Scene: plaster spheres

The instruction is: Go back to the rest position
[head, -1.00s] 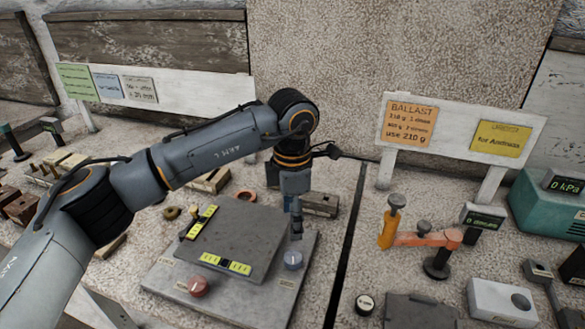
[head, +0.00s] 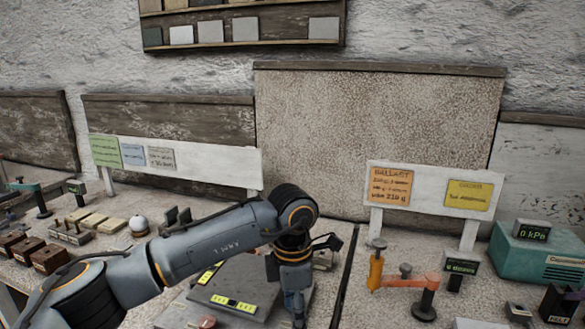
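My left arm reaches in from the left in the head view, and its wrist bends down over the bench. My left gripper (head: 294,304) points down at the right side of the dark plate (head: 255,280) with yellow-green strips. The gripper is small and partly blurred, so I cannot tell whether its fingers are apart, or whether it touches the plate. My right gripper is not in view.
An orange clamp arm on a dark stand (head: 425,303) and a teal pressure box (head: 540,253) stand to the right. A white-topped round piece (head: 139,225) and several small blocks lie at left. Two sign boards stand behind; the orange ballast card (head: 390,186) is on the right one.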

